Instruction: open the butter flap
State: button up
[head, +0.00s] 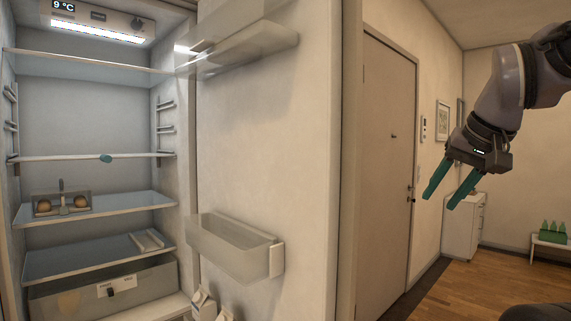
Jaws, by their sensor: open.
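The fridge (90,110) stands open at the left, and its door's inner side (285,130) faces me. A clear compartment (250,48) sits high on the door; it looks like the butter compartment with its flap. Its top is cut off by the frame edge, and I cannot tell how far the flap is open. My gripper (441,202) hangs in the air at the far right, well away from the compartment. Its two teal fingers are apart, with nothing between them.
A clear door bin (235,245) is below, with cartons (203,303) at the bottom. Fridge shelves hold an egg tray (60,204); a drawer (110,290) lies beneath. A room door (388,150), white cabinet (463,225) and bench with green bottles (550,232) are behind. Wooden floor shows at right.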

aim_at(200, 46)
jog(key=i+l, duration=0.35)
jog(key=l, duration=0.15)
jog(key=i+l, duration=0.7)
jog(key=l, duration=0.25)
jog(key=i+l, duration=0.35)
jog(key=l, duration=0.15)
jog(key=l+u, duration=0.1)
jog(key=u, duration=0.35)
jog(key=i+l+u, duration=0.1)
jog(key=u, duration=0.3)
jog(key=l+u, duration=0.2)
jog(key=u, duration=0.25)
jog(key=l+u, duration=0.15)
jog(key=u, duration=1.2)
jog(key=i+j+z, duration=0.15)
jog(key=j+z, duration=0.2)
jog(key=j, duration=0.55)
jog(key=j+z, duration=0.3)
jog(key=j, duration=0.6)
jog(key=k+j+z, duration=0.1)
jog(key=j+z, duration=0.25)
jog(key=j, duration=0.55)
jog(key=k, duration=0.55)
jog(key=i+u, duration=0.25)
jog(key=i, duration=0.15)
jog(key=i+u, duration=0.25)
jog(key=i, duration=0.15)
